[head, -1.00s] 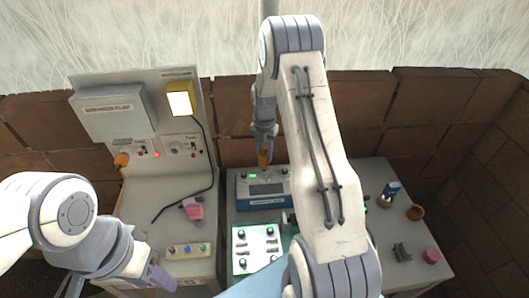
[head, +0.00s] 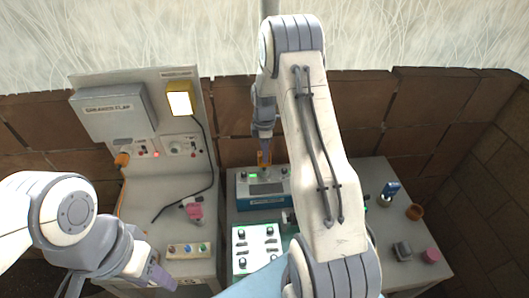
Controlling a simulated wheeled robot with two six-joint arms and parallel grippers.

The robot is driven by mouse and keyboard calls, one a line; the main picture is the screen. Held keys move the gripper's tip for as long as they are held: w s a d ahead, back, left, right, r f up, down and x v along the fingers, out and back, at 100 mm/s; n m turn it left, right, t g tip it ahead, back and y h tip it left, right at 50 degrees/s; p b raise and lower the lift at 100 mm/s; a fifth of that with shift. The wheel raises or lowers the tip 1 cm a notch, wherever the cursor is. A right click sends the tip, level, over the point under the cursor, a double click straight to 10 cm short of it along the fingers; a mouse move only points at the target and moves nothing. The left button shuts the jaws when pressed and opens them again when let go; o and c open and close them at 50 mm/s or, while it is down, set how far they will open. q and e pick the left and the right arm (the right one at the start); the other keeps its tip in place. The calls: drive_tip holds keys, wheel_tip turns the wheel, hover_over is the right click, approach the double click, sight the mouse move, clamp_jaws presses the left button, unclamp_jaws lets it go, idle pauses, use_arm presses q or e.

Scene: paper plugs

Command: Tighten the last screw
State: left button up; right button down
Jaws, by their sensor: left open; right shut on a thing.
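A white plate (head: 246,233) with several black screws or knobs lies in the front middle of the bench. I cannot tell which screw is the last one. The tool's tip is too small to make out. My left gripper (head: 160,278) is open and empty at the front left, apart from the plate. My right arm hides part of the bench right of the plate.
A grey panel with a breaker box (head: 113,107) and a lit yellow lamp (head: 180,103) stands at the left. A pink object (head: 195,212) and a button strip (head: 188,250) lie before it. A brown cup (head: 415,212) and a pink cylinder (head: 432,255) stand at the right.

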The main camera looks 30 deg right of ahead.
drive_tip(key=m, duration=0.3)
drive_tip(key=shift+w, duration=0.1)
drive_tip(key=shift+n, duration=0.6)
drive_tip(key=shift+r, duration=0.15)
drive_tip(key=shift+r+p, duration=0.8)
drive_tip(key=shift+r, duration=0.2)
